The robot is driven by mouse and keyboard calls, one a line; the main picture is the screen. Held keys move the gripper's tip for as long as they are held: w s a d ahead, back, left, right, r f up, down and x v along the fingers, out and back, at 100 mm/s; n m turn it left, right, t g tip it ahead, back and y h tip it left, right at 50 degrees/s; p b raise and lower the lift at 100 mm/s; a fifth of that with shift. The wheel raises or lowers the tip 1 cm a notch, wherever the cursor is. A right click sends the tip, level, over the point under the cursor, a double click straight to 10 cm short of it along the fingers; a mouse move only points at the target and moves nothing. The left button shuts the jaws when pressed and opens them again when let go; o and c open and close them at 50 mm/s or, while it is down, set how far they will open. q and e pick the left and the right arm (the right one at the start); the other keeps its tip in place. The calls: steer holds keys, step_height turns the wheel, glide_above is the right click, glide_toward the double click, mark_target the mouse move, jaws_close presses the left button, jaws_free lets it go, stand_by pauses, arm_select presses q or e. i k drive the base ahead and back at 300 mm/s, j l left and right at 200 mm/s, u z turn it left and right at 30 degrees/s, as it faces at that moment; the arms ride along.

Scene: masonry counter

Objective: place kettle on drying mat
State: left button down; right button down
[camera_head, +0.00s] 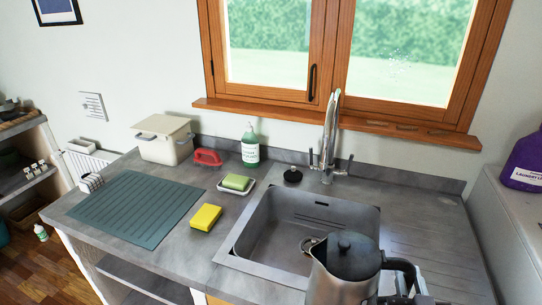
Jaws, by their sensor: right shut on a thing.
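A metal kettle (343,270) with a dark lid and black handle is at the bottom of the head view, in front of the sink. My right gripper (405,282) is shut on the kettle's handle at its right side. The kettle looks upright; its base is cut off by the frame edge, so I cannot tell its height over the counter. The drying mat (138,207), flat and dark teal with ridges, lies bare on the left part of the counter. My left gripper is not in view.
The sink (290,245) lies between kettle and mat, with a tall faucet (331,135) behind. A yellow sponge (206,217), a green sponge on a dish (236,184), a red brush (207,157), a soap bottle (250,148) and a cream bin (165,140) stand around the mat's right and back.

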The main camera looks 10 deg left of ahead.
mark_target(139, 198)
steer(key=i+j+u, duration=0.1)
steer(key=j, duration=0.3)
steer(key=j+u, duration=0.1)
steer(key=j, duration=0.35)
steer(key=i+j+u, duration=0.1)
steer(key=j, duration=0.3)
steer(key=i+j+u, duration=0.1)
steer(key=j, duration=0.3)
steer(key=i, duration=0.1)
